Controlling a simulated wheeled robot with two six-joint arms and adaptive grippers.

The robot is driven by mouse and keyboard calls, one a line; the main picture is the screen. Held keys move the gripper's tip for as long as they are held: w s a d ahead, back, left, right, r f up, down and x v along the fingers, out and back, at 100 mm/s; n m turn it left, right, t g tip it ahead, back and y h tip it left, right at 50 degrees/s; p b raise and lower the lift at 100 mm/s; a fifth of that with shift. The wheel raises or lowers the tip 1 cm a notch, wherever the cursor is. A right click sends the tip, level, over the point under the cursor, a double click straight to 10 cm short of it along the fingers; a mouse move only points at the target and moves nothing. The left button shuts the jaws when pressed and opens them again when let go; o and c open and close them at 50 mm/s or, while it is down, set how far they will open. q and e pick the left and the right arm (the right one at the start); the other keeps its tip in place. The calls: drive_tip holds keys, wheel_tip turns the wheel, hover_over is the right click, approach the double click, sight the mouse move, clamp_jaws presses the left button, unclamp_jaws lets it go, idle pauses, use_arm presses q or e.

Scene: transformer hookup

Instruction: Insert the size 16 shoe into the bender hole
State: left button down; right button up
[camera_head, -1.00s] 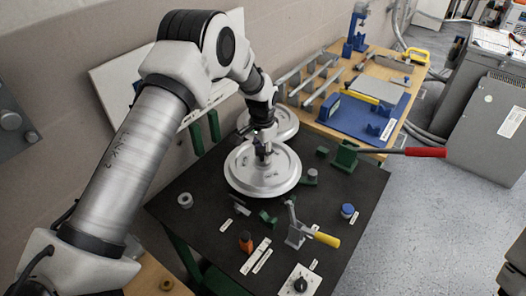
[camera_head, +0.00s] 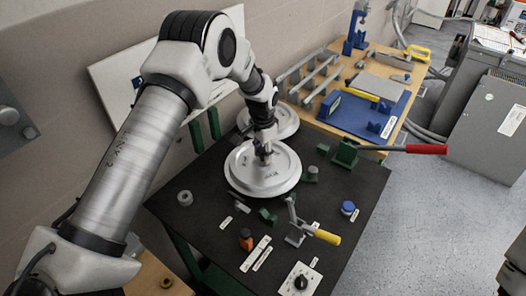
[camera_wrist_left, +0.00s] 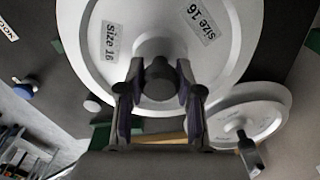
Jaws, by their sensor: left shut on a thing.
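The size 16 shoe (camera_head: 240,177) is a round, pale metal disc above the black table in the head view. It also shows in the left wrist view (camera_wrist_left: 85,60), with two "Size 16" labels. My left gripper (camera_head: 264,152) is over its middle. In the left wrist view my left gripper (camera_wrist_left: 158,90) is shut on the dark round post (camera_wrist_left: 158,80) at the disc's centre. A green bender (camera_head: 347,153) with a long red-ended handle stands to the right. I cannot make out its hole. The disc hides what lies beneath it. My right gripper is not in view.
A second pale disc (camera_head: 287,122) lies just behind. A yellow-handled lever clamp (camera_head: 297,232), an orange bottle (camera_head: 246,240) and a blue-capped item (camera_head: 348,208) stand in front. The black table (camera_head: 190,228) has free room at front left. A wooden bench (camera_head: 395,125) is beyond.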

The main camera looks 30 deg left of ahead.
use_arm(q)
drive_tip(key=shift+f+b, duration=0.45)
drive_tip(key=shift+f, duration=0.4)
drive_tip(key=c, duration=0.7)
unclamp_jaws()
drive_tip(key=shift+r, duration=0.1)
wheel_tip(320, 180, up, 5)
drive_tip(key=p, duration=0.3)
drive_tip(key=shift+p, duration=0.3)
